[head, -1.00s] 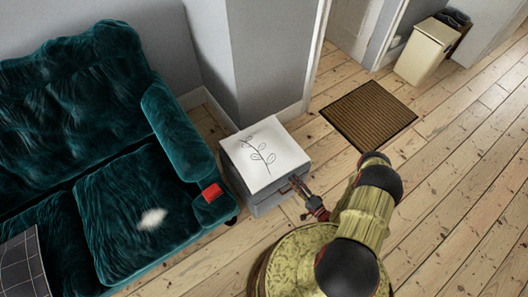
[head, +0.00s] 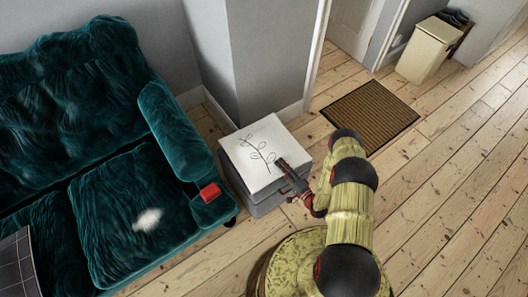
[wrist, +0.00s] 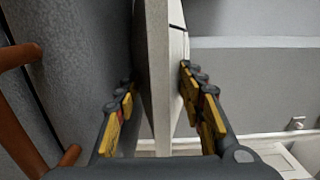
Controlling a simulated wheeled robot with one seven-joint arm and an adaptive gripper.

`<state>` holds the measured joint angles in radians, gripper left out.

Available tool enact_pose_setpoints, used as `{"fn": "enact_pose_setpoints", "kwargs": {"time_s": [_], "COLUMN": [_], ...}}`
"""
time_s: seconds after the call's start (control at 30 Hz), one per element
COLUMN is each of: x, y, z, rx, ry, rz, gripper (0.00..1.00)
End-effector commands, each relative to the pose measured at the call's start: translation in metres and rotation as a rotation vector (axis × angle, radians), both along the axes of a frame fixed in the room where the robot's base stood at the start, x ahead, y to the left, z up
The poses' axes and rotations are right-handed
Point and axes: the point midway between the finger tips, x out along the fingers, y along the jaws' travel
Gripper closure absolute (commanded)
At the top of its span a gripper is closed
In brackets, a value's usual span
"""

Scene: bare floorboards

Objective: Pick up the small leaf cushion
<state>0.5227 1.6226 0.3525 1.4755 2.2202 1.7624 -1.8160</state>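The small leaf cushion (head: 247,162) is white with a dark leaf-sprig drawing. It lies flat on a grey drawer unit (head: 267,205) beside the sofa. My gripper (head: 284,164) is at the cushion's right edge in the head view. In the wrist view, the cushion (wrist: 160,75) shows edge-on between the two fingers of my gripper (wrist: 158,88). The fingers are spread, one on each side of it, with a gap visible on the left side. Contact at the right fingertip is hard to tell.
A dark teal sofa (head: 110,205) stands at left, with a red item (head: 210,192) at its arm. A wall corner (head: 262,60) rises behind the drawer unit. A brown doormat (head: 370,117) and a cream bin (head: 425,50) are at back right. Floorboards at right are clear.

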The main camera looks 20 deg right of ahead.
Motion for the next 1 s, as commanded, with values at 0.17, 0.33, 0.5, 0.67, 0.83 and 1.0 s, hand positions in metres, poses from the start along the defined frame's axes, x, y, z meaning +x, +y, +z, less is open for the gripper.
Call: {"fn": "enact_pose_setpoints", "kwargs": {"time_s": [0.17, 0.33, 0.5, 0.67, 0.83, 1.0], "x": [0.0015, 0.0013, 0.0012, 0.0011, 0.001, 0.0014], "y": [0.0008, 0.0007, 0.0008, 0.0008, 0.0008, 0.0005], "z": [0.0004, 0.0004, 0.0002, 0.0, -0.0001, 0.0006], "rx": [0.001, 0.0, 0.001, 0.001, 0.001, 0.0], "ry": [0.0, 0.0, 0.001, 0.001, 0.001, -0.001], "rz": [0.0, 0.0, 0.0, 0.0, 0.0, 0.0], "gripper": [0.61, 0.66, 0.76, 0.85, 0.94, 0.97]}}
